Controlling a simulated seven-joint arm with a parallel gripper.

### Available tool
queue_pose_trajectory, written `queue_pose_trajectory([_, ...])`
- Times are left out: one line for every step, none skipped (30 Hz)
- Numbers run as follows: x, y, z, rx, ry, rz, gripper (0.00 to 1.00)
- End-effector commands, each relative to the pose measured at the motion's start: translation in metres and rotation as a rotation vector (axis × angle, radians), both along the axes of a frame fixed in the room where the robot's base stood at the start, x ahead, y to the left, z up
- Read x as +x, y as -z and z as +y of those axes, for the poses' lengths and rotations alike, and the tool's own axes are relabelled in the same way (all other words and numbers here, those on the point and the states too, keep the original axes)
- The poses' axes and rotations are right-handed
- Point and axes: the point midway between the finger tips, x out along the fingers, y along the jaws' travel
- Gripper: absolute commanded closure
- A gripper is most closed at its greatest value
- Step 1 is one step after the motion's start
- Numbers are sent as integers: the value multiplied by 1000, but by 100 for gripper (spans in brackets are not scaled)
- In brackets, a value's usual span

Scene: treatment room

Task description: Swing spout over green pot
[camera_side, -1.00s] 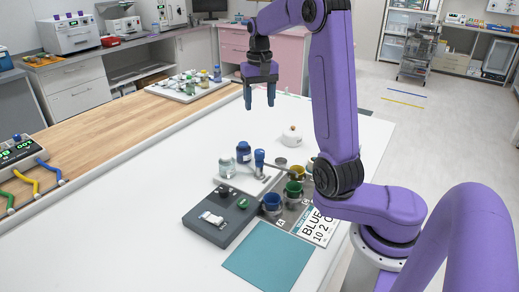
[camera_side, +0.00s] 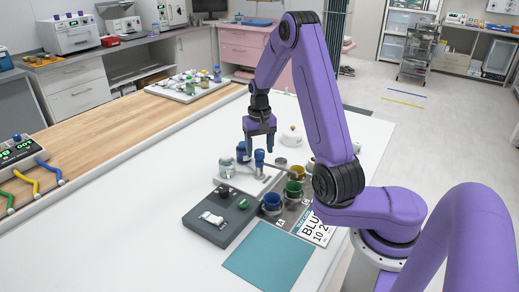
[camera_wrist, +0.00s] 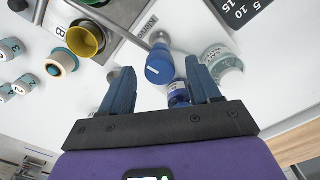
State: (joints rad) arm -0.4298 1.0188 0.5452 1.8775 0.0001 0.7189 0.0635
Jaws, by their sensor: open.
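The spout (camera_side: 280,162) is a thin grey metal tube on a post with a blue knob (camera_side: 259,156); in the wrist view the blue knob (camera_wrist: 160,66) is just beyond and between my finger tips. The green pot (camera_side: 293,188) stands between the blue pot (camera_side: 271,202) and the yellow pot (camera_side: 297,172) in the side view. In the wrist view the yellow pot (camera_wrist: 86,39) is at upper left. I cannot tell exactly which pot the spout's end is over. My gripper (camera_side: 260,146) is open and empty, pointing down just above the knob.
A capped blue bottle (camera_side: 243,153) and a clear jar (camera_side: 226,168) stand close beside the knob. A white teapot-like vessel (camera_side: 291,136) is behind. A dark control box (camera_side: 210,222), a sign (camera_side: 316,229) and a teal mat (camera_side: 268,257) lie in front. The left of the white table is clear.

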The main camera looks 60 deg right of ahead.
Motion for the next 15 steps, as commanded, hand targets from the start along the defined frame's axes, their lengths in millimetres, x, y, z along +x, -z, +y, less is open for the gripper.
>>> queue_pose_trajectory([0, 4, 0, 1, 0, 1, 38])
queue_pose_trajectory([0, 6, 0, 1, 0, 2, 38])
queue_pose_trajectory([-1, 7, 0, 1, 0, 2, 38])
queue_pose_trajectory([0, 8, 0, 1, 0, 1, 38])
queue_pose_trajectory([0, 8, 0, 1, 0, 1, 38])
queue_pose_trajectory([0, 9, 0, 0, 0, 0, 38])
queue_pose_trajectory([0, 9, 0, 0, 0, 0, 38])
queue_pose_trajectory([0, 9, 0, 0, 0, 0, 38])
queue_pose_trajectory([0, 9, 0, -1, 0, -1, 38])
queue_pose_trajectory([0, 9, 0, 0, 0, 0, 38])
queue_pose_trajectory([0, 9, 0, 0, 0, 0, 38])
queue_pose_trajectory([0, 9, 0, 0, 0, 0, 38])
queue_pose_trajectory([0, 9, 0, 0, 0, 0, 44])
queue_pose_trajectory([0, 9, 0, 0, 0, 0, 54])
queue_pose_trajectory([0, 9, 0, 0, 0, 0, 67])
